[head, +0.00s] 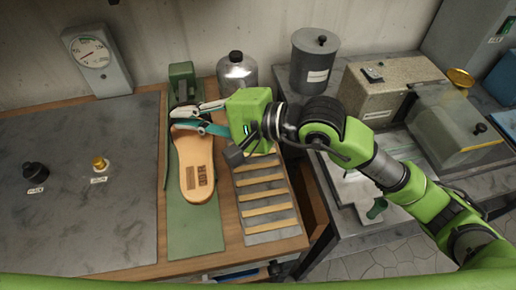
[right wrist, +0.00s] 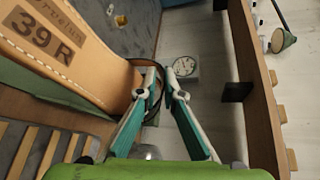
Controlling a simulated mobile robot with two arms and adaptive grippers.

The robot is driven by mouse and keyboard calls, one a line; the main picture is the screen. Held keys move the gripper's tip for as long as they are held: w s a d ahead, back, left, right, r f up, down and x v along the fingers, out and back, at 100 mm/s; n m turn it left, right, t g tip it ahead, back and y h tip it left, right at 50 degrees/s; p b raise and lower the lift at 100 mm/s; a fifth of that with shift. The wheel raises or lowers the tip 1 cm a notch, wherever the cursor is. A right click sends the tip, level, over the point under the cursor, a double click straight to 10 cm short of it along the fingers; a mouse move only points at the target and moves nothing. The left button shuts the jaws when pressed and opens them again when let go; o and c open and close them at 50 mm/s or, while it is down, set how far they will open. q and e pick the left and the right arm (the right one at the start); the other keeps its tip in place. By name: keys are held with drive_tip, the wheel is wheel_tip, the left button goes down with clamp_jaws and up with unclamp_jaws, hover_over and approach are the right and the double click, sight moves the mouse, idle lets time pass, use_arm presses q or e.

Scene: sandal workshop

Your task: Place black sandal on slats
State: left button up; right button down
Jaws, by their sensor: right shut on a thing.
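The black sandal shows its tan insole (head: 194,168), with the heel toward me, over a long green mat. In the right wrist view the insole (right wrist: 75,62) is stamped "39 R", and a black strap runs to my fingertips. My right gripper (head: 186,117) is at the sandal's strap end and is shut on the strap; its fingers (right wrist: 164,72) also show in the wrist view. I cannot tell whether the sandal is clear of the mat. The slats (head: 265,195) lie just right of the sandal, bare where visible; they also show in the wrist view (right wrist: 30,150). My left gripper is out of view.
The green mat (head: 193,235) lies beside a grey slab (head: 80,215) holding a black knob (head: 35,171) and a brass-topped one (head: 100,164). A metal bottle (head: 237,70) and a grey canister (head: 314,62) stand behind. A machine (head: 390,85) is at right.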

drive_tip(key=shift+w+d+f, duration=0.1)
drive_tip(key=shift+d+f, duration=0.05)
drive_tip(key=shift+d, duration=0.15)
drive_tip(key=w+d+f+p, duration=0.1)
drive_tip(key=d+f, duration=0.3)
drive_tip(key=w+d+f+p, duration=0.1)
drive_tip(key=d+f, duration=0.2)
drive_tip(key=d, duration=0.1)
drive_tip(key=w+d+f, duration=0.1)
drive_tip(key=d+f, duration=0.3)
drive_tip(key=shift+w+d+f+p, duration=0.15)
drive_tip(key=shift+w+f+p, duration=0.2)
drive_tip(key=shift+p, duration=0.05)
drive_tip(key=shift+f, duration=0.35)
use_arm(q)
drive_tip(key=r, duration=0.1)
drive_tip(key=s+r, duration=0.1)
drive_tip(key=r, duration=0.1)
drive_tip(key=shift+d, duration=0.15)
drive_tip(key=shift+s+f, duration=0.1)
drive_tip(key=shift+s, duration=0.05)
use_arm(e)
drive_tip(key=c, duration=2.2)
unclamp_jaws()
drive_tip(key=shift+o, duration=0.2)
